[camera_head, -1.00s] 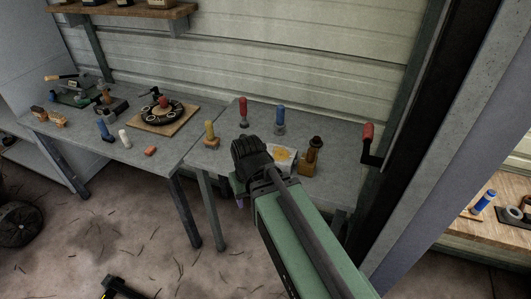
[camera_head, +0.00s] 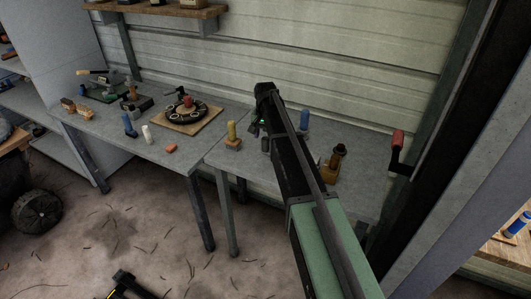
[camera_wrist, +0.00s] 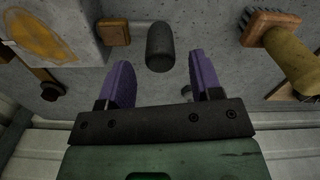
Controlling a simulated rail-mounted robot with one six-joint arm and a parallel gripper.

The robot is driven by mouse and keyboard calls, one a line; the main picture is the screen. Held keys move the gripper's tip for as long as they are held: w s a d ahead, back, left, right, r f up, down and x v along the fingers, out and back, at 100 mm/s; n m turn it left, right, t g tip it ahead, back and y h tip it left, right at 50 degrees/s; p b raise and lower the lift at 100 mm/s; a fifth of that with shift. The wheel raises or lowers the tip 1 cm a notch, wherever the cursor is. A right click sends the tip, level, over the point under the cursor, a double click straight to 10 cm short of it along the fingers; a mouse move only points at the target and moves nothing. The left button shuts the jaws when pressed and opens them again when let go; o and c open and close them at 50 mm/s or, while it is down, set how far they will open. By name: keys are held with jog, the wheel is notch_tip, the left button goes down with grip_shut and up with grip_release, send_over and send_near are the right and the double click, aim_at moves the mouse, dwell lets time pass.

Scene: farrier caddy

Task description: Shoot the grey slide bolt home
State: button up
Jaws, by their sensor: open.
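My gripper (camera_wrist: 156,88) shows in the wrist view as two purple fingers, spread apart with nothing between them. Just beyond the fingertips, above a grey surface, is a dark grey rounded cylinder (camera_wrist: 160,47). A paler bar runs from it toward a brown block (camera_wrist: 113,32) on its left. I cannot tell for sure whether this is the slide bolt. The fingertips look apart from the cylinder. In the head view my dark wrist reaches over the right-hand bench (camera_head: 227,157), and the fingers cannot be made out there. My arm hides part of that bench.
A pale box with an orange patch (camera_wrist: 42,36) stands left of my fingers in the wrist view, a brush (camera_wrist: 285,50) on the right. In the head view, a yellow-handled brush (camera_head: 232,134), a blue-handled tool (camera_head: 303,121) and a brown stand (camera_head: 331,166) flank my arm. A red-handled crank (camera_head: 397,143) is farther right.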

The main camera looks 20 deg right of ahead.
notch_tip(320, 180, down, 5)
jog(key=b, duration=0.3)
jog(key=shift+r, duration=0.25)
jog(key=shift+c, duration=0.2)
